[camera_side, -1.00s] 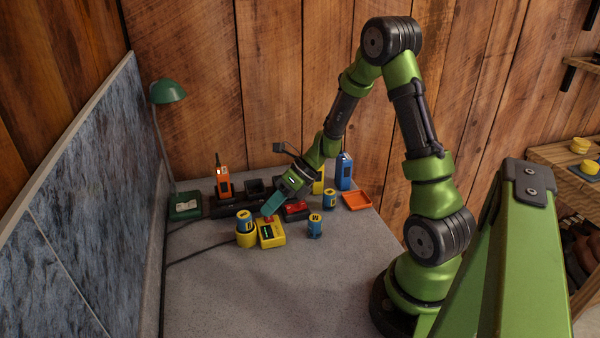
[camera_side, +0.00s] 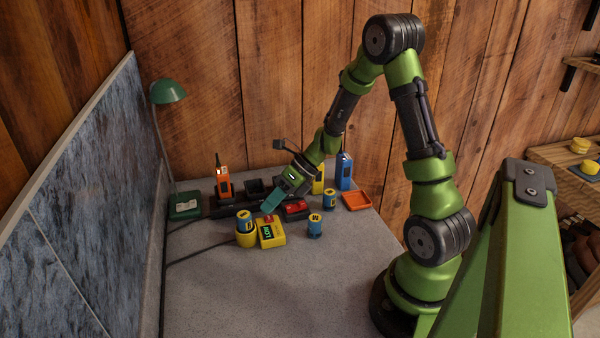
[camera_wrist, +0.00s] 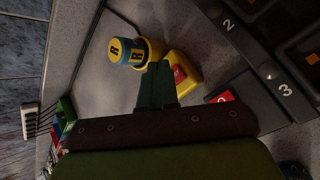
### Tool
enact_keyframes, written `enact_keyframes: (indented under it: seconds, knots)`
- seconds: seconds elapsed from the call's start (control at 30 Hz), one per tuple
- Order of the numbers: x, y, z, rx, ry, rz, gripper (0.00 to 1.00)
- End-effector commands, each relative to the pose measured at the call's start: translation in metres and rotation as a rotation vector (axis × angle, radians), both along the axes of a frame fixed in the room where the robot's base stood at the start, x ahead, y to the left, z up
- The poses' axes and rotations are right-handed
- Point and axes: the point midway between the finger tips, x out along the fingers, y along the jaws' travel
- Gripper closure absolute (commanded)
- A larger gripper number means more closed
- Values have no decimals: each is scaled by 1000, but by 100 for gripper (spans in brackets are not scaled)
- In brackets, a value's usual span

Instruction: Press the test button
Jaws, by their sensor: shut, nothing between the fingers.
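The yellow tester (camera_side: 272,233) stands on the grey table, with its red button (camera_side: 267,218) on the side towards my gripper. Its display (camera_side: 267,231) is lit green and seems to read LOW. A blue battery with a yellow band (camera_side: 243,219) stands upright in the yellow cup (camera_side: 246,239) joined to the tester's left. My gripper (camera_side: 266,210) is shut and empty, its teal fingers tilted down just above the button. I cannot tell if they touch it. In the wrist view the fingertips (camera_wrist: 160,66) lie beside the red button (camera_wrist: 179,73).
Behind is a dark charger strip (camera_side: 228,212) with numbered slots and a red battery (camera_side: 295,206). Orange (camera_side: 223,185) and blue (camera_side: 344,176) radios stand at the back. Another battery (camera_side: 315,226) stands right of the tester. An orange tray (camera_side: 357,201) is further right. The front table is clear.

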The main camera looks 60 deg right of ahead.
Motion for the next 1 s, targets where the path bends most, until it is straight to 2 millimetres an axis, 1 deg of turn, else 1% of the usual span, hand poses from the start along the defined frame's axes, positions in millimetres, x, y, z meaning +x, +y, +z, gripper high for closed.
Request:
enact_keyframes:
  seconds: [0.17,0.27,0.8,1.0]
  knots:
    - [0,0,0,0,0,0,100]
    - [0,0,5,0,-1,0,100]
    - [1,0,56,-2,-3,1,100]
    - [0,0,60,1,0,0,100]
